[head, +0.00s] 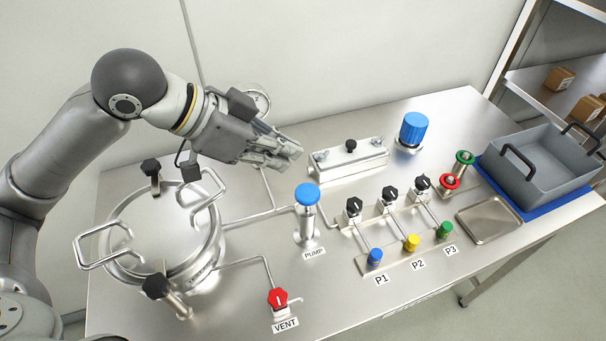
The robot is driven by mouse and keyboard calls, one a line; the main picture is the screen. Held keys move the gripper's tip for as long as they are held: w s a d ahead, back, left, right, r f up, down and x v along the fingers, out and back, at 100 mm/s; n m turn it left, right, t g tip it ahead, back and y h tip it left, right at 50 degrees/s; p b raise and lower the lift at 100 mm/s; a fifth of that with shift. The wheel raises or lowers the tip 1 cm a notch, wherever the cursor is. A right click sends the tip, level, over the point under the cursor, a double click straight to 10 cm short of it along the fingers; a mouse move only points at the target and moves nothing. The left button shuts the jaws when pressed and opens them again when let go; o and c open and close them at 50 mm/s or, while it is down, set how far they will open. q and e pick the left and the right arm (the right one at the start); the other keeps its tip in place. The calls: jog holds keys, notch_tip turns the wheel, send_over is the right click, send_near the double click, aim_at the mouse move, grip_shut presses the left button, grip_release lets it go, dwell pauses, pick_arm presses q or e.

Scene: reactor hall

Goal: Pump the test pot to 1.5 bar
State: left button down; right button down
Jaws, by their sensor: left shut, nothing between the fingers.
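The test pot (165,237) is a round steel vessel with a clamped lid, wire handles and black knobs, at the left of the steel bench. The pump (306,217) has a blue round knob on a steel column, right of the pot, with a PUMP label at its foot. A red VENT valve (277,300) sits on a pipe at the front. A round gauge (258,99) is mostly hidden behind my left gripper. My left gripper (291,152) is shut and empty, above the bench, up and left of the pump knob and apart from it. My right gripper is not in view.
Valves with black knobs (389,195) and coloured ports labelled P1, P2 and P3 stand right of the pump. A clamped steel block (348,158), a blue-capped post (413,131), red and green rings, a small tray (489,220) and a grey bin (540,172) fill the right side.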

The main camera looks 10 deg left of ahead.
aim_at(301, 194)
pick_arm(q)
jog(key=x, duration=0.5)
jog(key=shift+d+f+p, duration=0.15)
jog(key=shift+d+p, duration=0.15)
jog(key=shift+p, duration=0.05)
notch_tip(301, 194, down, 2)
jog(key=shift+a+f, duration=0.1)
jog(key=shift+a, duration=0.05)
jog(key=shift+a+f, duration=0.1)
jog(key=shift+f, duration=0.75)
jog(key=shift+f+b, duration=0.6)
jog(key=shift+f, duration=1.55)
jog(key=shift+s, duration=0.1)
